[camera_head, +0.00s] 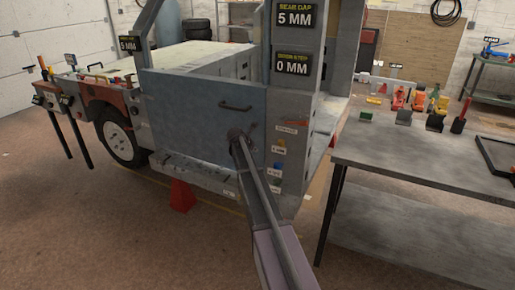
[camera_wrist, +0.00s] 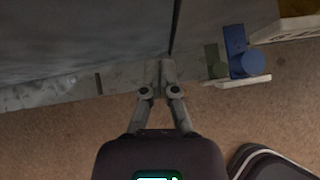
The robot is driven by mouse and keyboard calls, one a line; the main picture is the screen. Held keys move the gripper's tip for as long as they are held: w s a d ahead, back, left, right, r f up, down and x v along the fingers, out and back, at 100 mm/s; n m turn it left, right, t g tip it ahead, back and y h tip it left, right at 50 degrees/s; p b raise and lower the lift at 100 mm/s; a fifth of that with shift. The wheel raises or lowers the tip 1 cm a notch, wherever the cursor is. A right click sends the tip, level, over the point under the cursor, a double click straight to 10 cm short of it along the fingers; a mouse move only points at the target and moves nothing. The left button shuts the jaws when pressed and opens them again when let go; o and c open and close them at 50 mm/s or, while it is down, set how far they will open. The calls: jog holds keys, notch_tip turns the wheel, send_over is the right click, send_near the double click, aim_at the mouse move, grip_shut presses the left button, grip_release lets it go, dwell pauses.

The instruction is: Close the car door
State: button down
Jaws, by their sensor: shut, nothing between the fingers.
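The car door (camera_head: 200,103) is a blue-grey panel set in the grey body frame, with a dark handle (camera_head: 235,106) near its right edge. It looks about in line with the pillar (camera_head: 294,100) on its right. My gripper (camera_head: 237,134) is below the handle, at the door's right part; whether it touches is hard to tell. In the wrist view my gripper (camera_wrist: 158,72) has its fingertips together and empty, close to the grey panel (camera_wrist: 80,40) and just left of a dark seam (camera_wrist: 176,28). Signs on the pillar read 5 MM (camera_head: 295,16) and 0 MM (camera_head: 292,66).
A workbench (camera_head: 420,155) with small tools and blocks stands at the right. Coloured pegs (camera_head: 278,168) stick out of the pillar's lower part. A red stand (camera_head: 182,196) is under the sill. The floor in front is clear.

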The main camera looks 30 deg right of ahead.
jog(key=p+v, duration=0.6)
jog(key=v, duration=0.4)
jog(key=shift+s+d+p, duration=0.3)
jog(key=shift+s+p, duration=0.05)
jog(key=s+a+m+g+y+p, duration=0.1)
jog(key=s+a+m+y+p, duration=0.1)
jog(key=s+a+m, duration=0.6)
jog(key=s+a+r+m+g+y+p, duration=0.1)
jog(key=s+a+m, duration=0.6)
jog(key=s, duration=0.8)
jog(key=s+a+r+m+g+y+p, duration=0.1)
jog(key=s+a+m+y+p, duration=0.3)
jog(key=s+a+m, duration=0.4)
jog(key=s+m+g, duration=0.1)
jog(key=s, duration=0.3)
jog(key=shift+s+a+g+y, duration=0.3)
jog(key=shift+s+y, duration=0.05)
jog(key=shift+y, duration=0.05)
